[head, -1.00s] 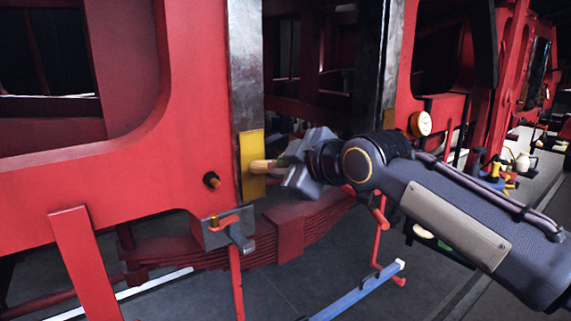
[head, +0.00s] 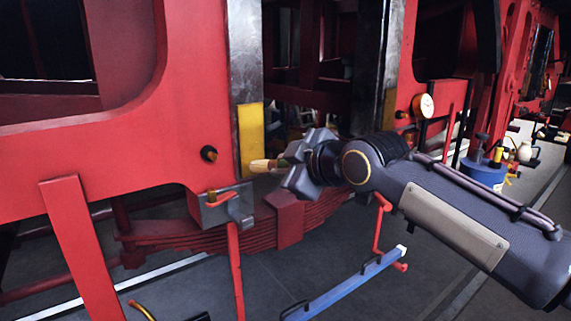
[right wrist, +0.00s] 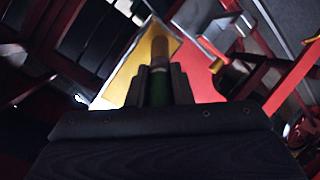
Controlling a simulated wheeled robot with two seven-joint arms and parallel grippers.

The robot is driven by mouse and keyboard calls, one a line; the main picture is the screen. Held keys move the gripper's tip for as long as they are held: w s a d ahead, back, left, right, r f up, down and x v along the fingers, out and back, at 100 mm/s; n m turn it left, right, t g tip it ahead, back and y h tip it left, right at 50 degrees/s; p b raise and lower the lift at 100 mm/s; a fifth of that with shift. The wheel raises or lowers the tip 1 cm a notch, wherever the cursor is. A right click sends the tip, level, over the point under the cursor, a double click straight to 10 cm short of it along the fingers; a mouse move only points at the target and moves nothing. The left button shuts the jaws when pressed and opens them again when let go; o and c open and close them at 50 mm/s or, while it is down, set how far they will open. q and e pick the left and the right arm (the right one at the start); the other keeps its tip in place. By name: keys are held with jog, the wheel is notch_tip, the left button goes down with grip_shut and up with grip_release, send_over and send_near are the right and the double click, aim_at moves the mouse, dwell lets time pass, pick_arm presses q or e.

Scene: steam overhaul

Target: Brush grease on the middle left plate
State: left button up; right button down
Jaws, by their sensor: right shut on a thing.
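The yellow plate (head: 250,132) is upright on the grey metal guide in the red frame, left of the middle in the head view. My right gripper (head: 287,163) is shut on a brush (head: 262,165). The brush points left, with its tip at the lower part of the plate; I cannot tell for sure whether it touches. My left gripper is out of view.
A grey block (head: 228,209) on the red frame and a leaf spring (head: 195,235) lie below the plate. A round gauge (head: 422,106) is on the right. A blue tub (head: 484,172) stands farther back. A blue bar (head: 345,285) lies low in front.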

notch_tip(320, 180, down, 2)
jog(key=shift+f+b, duration=0.1)
jog(key=shift+b, duration=0.45)
jog(key=shift+s, duration=0.1)
jog(key=shift+s+d+b, duration=0.75)
jog(key=shift+s+d, duration=0.15)
jog(key=shift+s, duration=0.3)
jog(key=shift+s+d+b, duration=0.7)
jog(key=shift+s+d, duration=0.15)
jog(key=shift+s, duration=0.3)
